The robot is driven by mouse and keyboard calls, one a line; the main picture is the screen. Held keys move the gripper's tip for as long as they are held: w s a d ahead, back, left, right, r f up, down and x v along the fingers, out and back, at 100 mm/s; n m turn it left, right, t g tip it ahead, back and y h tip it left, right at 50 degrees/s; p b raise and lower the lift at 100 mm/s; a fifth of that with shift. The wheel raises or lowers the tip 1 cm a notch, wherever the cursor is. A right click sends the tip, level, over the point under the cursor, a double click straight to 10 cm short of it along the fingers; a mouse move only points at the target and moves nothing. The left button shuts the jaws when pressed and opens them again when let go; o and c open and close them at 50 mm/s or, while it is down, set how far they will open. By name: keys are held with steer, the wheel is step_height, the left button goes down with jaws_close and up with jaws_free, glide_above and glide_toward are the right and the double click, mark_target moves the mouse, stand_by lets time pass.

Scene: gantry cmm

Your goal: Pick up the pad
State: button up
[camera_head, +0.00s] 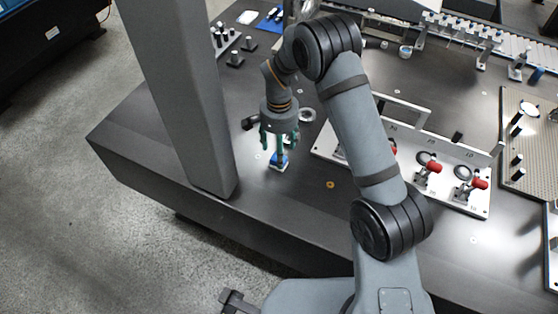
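A small blue and white block, which looks like the pad (279,162), lies on the dark table near its front-left part. My gripper (279,146), with green fingers, points down just above it. The fingers look spread apart, with a gap between them. The fingertips are close over the pad and hide part of its top; I cannot tell whether they touch it.
A light fixture plate (472,201) with red-handled clamps stands right of the gripper, partly behind my arm. A metal ring (307,115) lies just behind the pad. A small orange ring (330,184) lies to the right. A grey column (185,90) stands at the left.

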steer(key=f, duration=0.2)
steer(key=f+p, duration=0.1)
steer(key=f, duration=0.2)
steer(key=shift+w+a, duration=0.1)
steer(key=shift+w, duration=0.1)
steer(key=shift+c, duration=0.2)
steer(key=c, duration=1.1)
steer(key=shift+c, duration=0.8)
